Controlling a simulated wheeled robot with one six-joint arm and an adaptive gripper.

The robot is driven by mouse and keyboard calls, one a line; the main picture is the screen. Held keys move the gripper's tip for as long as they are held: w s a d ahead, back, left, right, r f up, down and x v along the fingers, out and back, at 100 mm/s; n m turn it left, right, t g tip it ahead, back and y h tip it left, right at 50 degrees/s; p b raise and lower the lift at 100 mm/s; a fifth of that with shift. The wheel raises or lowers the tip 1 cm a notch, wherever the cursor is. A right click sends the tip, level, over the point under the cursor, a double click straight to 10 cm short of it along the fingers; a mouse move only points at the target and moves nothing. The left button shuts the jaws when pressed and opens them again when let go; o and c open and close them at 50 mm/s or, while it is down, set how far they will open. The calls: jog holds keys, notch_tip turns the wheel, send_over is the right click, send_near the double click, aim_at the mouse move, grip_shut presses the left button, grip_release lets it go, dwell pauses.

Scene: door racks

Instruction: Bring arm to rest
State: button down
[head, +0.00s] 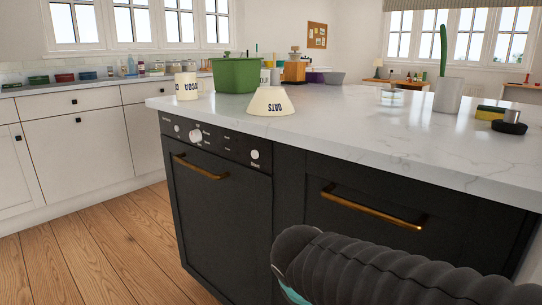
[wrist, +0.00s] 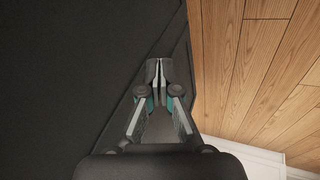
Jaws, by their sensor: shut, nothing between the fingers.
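My gripper (wrist: 159,75) shows in the wrist view, its two fingers together at the tips with nothing between them. It is in front of a dark surface that fills the left of that view, with wood floor to the right. In the head view part of my arm shows at the lower right as a dark ribbed sleeve, low in front of the dark island cabinet (head: 290,190). The gripper itself does not show in the head view. Whether it touches the dark surface I cannot tell.
The island's white marble counter (head: 360,135) holds a green pot (head: 236,75), an upturned oats bowl (head: 270,101), a cocoa canister (head: 186,86) and a yellow sponge (head: 490,112). The cabinet fronts carry brass handles (head: 372,208). Wood floor (head: 95,250) lies open at the left.

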jog(key=s+d+r+m+y+p, duration=0.1)
jog(key=s+d+r+m+p, duration=0.2)
jog(key=s+d+r+m, duration=0.2)
jog(key=shift+s+d+m+t+y, duration=0.4)
jog(key=shift+s+d+m, duration=0.8)
jog(key=shift+s+d, duration=0.85)
jog(key=shift+s+a, duration=0.35)
